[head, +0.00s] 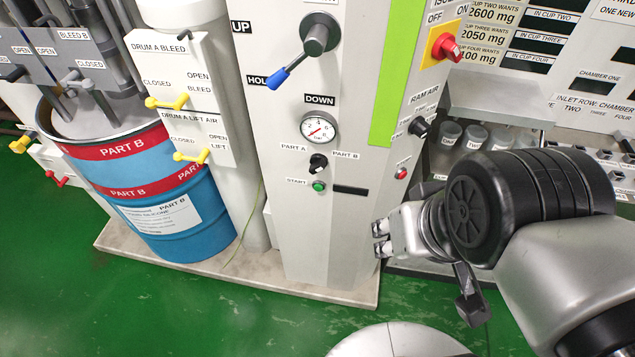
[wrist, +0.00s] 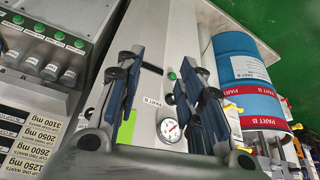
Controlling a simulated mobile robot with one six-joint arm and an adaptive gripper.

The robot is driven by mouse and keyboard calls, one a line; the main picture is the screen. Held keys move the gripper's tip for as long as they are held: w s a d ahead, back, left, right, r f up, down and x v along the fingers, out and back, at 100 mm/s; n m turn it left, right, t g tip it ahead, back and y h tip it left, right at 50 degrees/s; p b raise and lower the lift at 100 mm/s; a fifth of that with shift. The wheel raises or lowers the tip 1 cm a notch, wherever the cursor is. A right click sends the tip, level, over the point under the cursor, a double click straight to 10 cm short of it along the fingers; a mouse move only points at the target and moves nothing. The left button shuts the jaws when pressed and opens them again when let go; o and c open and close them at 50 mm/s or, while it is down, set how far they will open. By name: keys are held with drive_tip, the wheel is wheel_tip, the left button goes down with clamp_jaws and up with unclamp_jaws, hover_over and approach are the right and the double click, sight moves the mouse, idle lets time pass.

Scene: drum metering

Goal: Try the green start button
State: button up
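The green start button (head: 319,186) sits on the front of the grey control column, beside its START label (head: 297,182). It also shows in the wrist view (wrist: 172,76), close to the tip of the right-hand finger in the picture. My gripper (head: 381,239) is to the right of the button and lower in the head view, apart from it. In the wrist view my gripper (wrist: 155,62) has its two fingers spread, with nothing between them but the column face behind. The button is uncovered; I cannot tell whether it is pressed.
A black selector (head: 318,162) and a pressure gauge (head: 319,127) are above the button. A dark display (head: 350,190) is right of it. A red button (head: 401,173) is on the side face. The blue drum (head: 185,225) stands left. Green floor lies clear in front.

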clamp_jaws()
idle(1.4)
